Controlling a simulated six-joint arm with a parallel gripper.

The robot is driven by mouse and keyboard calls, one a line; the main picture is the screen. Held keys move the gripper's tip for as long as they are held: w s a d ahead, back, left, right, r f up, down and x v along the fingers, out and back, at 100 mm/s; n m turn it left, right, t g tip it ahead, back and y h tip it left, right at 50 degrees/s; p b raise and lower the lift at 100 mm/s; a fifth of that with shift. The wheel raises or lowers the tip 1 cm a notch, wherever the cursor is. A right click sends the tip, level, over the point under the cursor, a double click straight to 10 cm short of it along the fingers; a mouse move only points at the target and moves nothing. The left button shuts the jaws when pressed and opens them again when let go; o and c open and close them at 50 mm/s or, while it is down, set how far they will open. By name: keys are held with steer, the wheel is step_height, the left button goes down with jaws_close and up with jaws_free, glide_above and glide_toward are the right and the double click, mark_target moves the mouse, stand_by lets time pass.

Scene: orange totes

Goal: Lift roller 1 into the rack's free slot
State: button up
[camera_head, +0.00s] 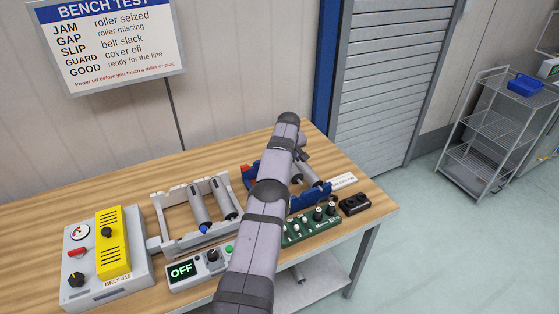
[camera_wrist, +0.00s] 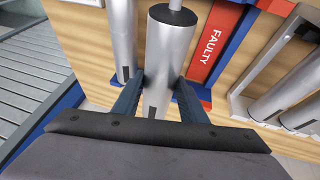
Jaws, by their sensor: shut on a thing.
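My gripper (camera_wrist: 160,86) is shut on a silver roller (camera_wrist: 168,50) in the wrist view, one finger on each side; no number shows on it. Whether the roller is clear of its support I cannot tell. A second silver roller (camera_wrist: 123,35) lies just left of it. The blue holder (camera_head: 300,204) sits mostly behind my arm in the head view; part of a roller (camera_head: 310,175) shows there. The light grey rack (camera_head: 163,218) stands left of it, with two rollers (camera_head: 200,208) in its right half and an open gap in its left half.
A red FAULTY strip (camera_wrist: 216,45) lies beside the held roller. A box reading OFF (camera_head: 182,270), a green control board (camera_head: 312,226) and a black socket block (camera_head: 354,204) line the front. The yellow-covered belt unit (camera_head: 113,242) stands left. Bare bench lies behind the rack.

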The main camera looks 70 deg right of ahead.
steer(key=shift+f+b, duration=1.9)
steer(key=shift+f, duration=0.5)
steer(key=shift+f+b, duration=0.2)
steer(key=shift+b, duration=0.15)
steer(key=shift+f, duration=0.35)
steer(key=shift+f+b, duration=0.55)
steer(key=shift+b, duration=0.15)
steer(key=o, duration=1.5)
steer(key=shift+c, duration=0.2)
steer(key=shift+a, duration=0.1)
steer(key=shift+f, duration=0.15)
